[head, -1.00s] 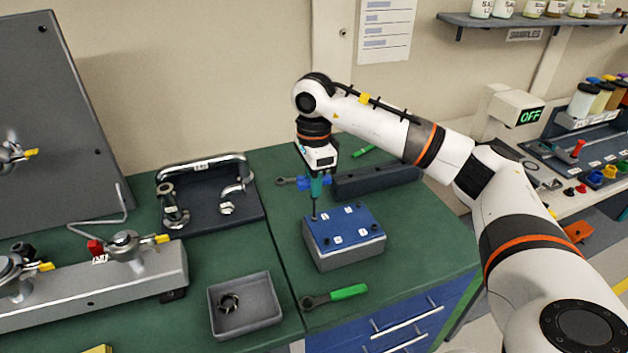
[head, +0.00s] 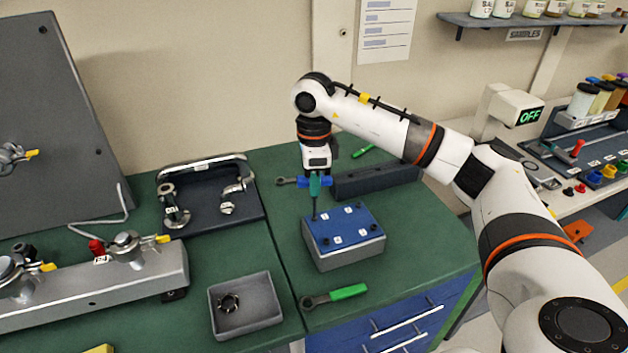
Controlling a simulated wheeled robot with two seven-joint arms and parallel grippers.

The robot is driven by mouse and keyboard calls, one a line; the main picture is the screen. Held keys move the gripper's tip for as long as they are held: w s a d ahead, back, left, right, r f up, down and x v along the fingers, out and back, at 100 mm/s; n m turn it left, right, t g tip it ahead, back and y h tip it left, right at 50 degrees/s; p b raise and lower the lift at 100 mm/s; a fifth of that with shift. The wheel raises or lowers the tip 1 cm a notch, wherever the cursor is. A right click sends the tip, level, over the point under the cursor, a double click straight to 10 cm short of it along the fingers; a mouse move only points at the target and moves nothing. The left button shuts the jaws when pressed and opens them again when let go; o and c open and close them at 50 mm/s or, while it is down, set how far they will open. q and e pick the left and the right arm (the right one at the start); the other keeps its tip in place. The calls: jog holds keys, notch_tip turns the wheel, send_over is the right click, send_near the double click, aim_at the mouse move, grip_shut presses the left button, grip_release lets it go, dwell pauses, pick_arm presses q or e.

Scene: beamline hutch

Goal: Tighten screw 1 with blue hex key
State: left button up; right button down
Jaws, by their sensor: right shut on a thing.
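My right gripper (head: 315,180) points down and is shut on the hex key (head: 315,189), which has a teal and blue handle and a thin dark shaft. The shaft's tip is at the back left corner of the blue plate (head: 351,226), where one screw sits; exact seating is too small to tell. The plate lies on a grey block (head: 345,257) on the green bench. Other dark screws show near the plate's corners, beside small white labels. My left gripper is not in view.
A green-handled wrench (head: 335,296) lies in front of the block, and a grey tray (head: 246,305) holds a ring part. A dark rack (head: 375,181) stands behind. A fixture with pipe fittings (head: 208,193) and a valve manifold (head: 95,290) are at left.

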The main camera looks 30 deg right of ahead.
jog(key=shift+r+p, duration=1.1)
jog(key=shift+r, duration=0.75)
